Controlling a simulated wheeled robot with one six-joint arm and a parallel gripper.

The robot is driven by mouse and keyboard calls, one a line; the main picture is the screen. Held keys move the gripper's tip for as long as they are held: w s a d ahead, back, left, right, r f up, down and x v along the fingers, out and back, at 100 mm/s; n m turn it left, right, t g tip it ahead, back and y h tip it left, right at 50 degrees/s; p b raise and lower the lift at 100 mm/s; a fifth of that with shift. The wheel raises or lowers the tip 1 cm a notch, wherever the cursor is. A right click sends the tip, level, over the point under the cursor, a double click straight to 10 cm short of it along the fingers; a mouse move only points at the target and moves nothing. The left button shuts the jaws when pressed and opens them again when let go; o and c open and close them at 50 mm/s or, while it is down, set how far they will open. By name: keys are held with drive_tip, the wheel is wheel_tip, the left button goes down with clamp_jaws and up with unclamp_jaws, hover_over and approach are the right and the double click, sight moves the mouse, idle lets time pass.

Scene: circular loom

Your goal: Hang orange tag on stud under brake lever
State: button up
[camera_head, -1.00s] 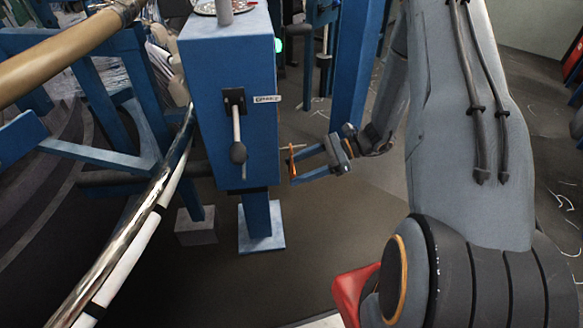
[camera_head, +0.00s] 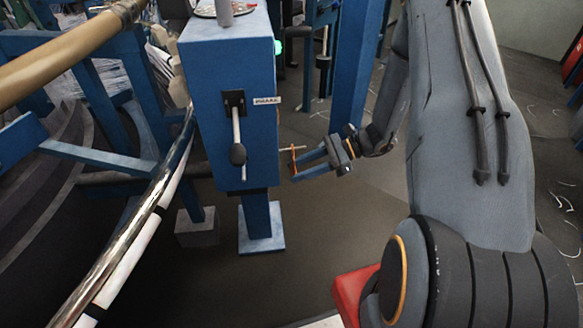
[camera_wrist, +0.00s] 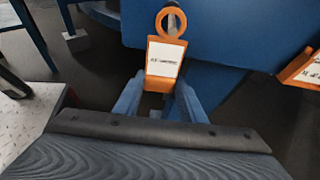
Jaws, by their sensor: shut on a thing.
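The orange tag (camera_wrist: 166,58) has a ring at its top and a white label. My gripper (camera_wrist: 157,90) is shut on its lower part, and the tag is also at the fingertips in the head view (camera_head: 293,158). A thin metal stud (camera_head: 298,148) sticks out beside the blue box (camera_head: 228,75). In the wrist view a grey rod shows within the ring's opening, and in the head view the stud shows on both sides of the tag. How far the ring sits on it is unclear. The brake lever (camera_head: 236,128) with its dark knob hangs on the box's front.
A second orange tag (camera_wrist: 303,68) is at the right in the wrist view, against the blue box. A small white label (camera_head: 267,100) is by the lever. A chrome rail (camera_head: 135,225) curves at left. Floor right of the box is open.

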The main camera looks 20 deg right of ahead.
drive_tip(key=shift+d+r, duration=0.15)
drive_tip(key=shift+d, duration=0.2)
drive_tip(key=shift+s+d+r+p, duration=0.1)
drive_tip(key=shift+s+d, duration=0.05)
drive_tip(key=shift+d, duration=0.65)
drive_tip(key=shift+s+d+r+p, duration=0.1)
drive_tip(key=shift+s+d+p, duration=0.05)
drive_tip(key=shift+d, duration=0.7)
drive_tip(key=shift+s+d+r+p, duration=0.1)
drive_tip(key=shift+s+d, duration=0.05)
drive_tip(key=shift+d, duration=0.65)
